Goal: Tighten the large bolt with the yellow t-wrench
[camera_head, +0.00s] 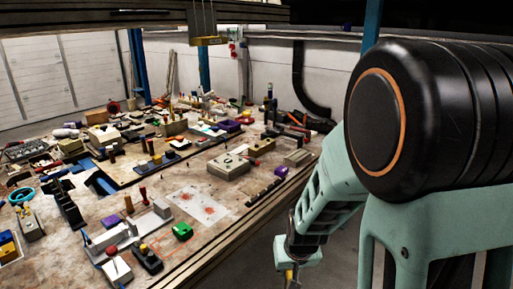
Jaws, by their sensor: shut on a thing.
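My gripper (290,277) shows only in part at the bottom edge, under my pale green wrist and off the table's right side. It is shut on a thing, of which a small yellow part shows. This looks like the yellow t-wrench (289,273), but its shape is cut off by the frame. I cannot pick out the large bolt for sure among the small parts on the table. My arm hides the right side of the view.
A long workbench (235,215) is crowded with tools, blocks and fixtures. A beige box (229,166) stands near its right edge, and a green block (182,231) lies nearer. Bare floor shows between the bench and my arm.

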